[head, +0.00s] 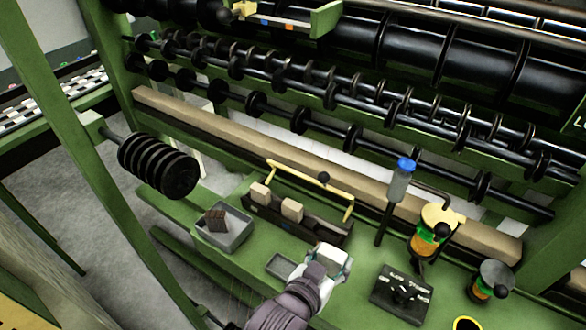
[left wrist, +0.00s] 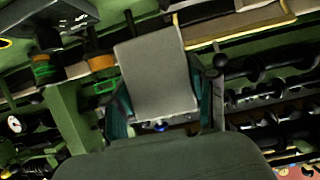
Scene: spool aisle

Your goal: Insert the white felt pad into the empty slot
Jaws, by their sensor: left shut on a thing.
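The white felt pad (head: 332,257) is held in my left gripper (head: 323,272), at the front right of a dark slotted holder (head: 318,229). In the left wrist view the pad (left wrist: 157,75) looks like a pale grey block between the two green-lined fingers (left wrist: 162,108), which are shut on it. The holder carries two beige pads (head: 260,193) (head: 292,210) in its left and middle parts; its right part looks empty, with the pad and gripper just in front of it. I cannot tell whether the pad touches the holder. My right gripper is not in view.
A grey tray (head: 238,240) with a dark brown block (head: 215,221) stands left. A small shallow grey tray (head: 280,265) lies beside my left gripper. A yellow bar (head: 295,180) rises behind the holder.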

